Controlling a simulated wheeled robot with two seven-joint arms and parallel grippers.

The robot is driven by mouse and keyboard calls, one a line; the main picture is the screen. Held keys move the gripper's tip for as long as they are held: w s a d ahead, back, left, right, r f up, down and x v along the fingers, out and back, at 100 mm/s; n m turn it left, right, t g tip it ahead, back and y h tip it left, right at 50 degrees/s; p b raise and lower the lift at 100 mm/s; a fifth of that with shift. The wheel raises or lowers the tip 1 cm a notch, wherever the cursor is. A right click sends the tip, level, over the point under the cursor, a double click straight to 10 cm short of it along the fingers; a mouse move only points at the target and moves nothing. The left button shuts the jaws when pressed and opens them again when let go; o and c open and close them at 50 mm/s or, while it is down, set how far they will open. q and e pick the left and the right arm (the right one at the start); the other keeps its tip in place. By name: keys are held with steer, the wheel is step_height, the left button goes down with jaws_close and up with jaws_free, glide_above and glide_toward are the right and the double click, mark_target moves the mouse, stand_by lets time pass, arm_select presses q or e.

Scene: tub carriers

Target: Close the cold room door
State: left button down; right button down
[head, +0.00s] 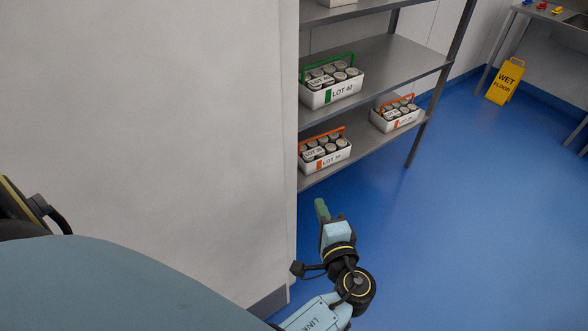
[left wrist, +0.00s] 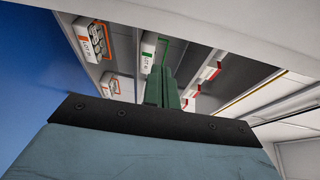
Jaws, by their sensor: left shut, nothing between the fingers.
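No cold room door can be made out for certain. A large pale panel (head: 150,120) fills the left of the head view and ends in a straight upright edge; I cannot tell whether it is a wall or the door. My left gripper (head: 321,209) is just right of that edge, low over the blue floor, with its green fingers shut and empty. In the left wrist view the shut fingers (left wrist: 162,88) point toward the shelves. My right gripper is out of view.
A grey metal shelf rack (head: 390,62) stands beyond the edge, holding white tubs of jars, such as a green-handled one (head: 332,94). A yellow wet floor sign (head: 505,82) stands at the back right. The blue floor (head: 460,220) is clear on the right.

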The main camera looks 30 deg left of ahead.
arm_select(q)
steer(key=w+a+r+y+p, duration=0.1)
steer(key=w+a+r+p, duration=0.2)
steer(key=a, duration=0.6)
steer(key=shift+a+r+n+p, duration=0.15)
steer(key=shift+r+n+p, duration=0.15)
steer(key=shift+p, duration=0.3)
steer(key=shift+f, duration=0.1)
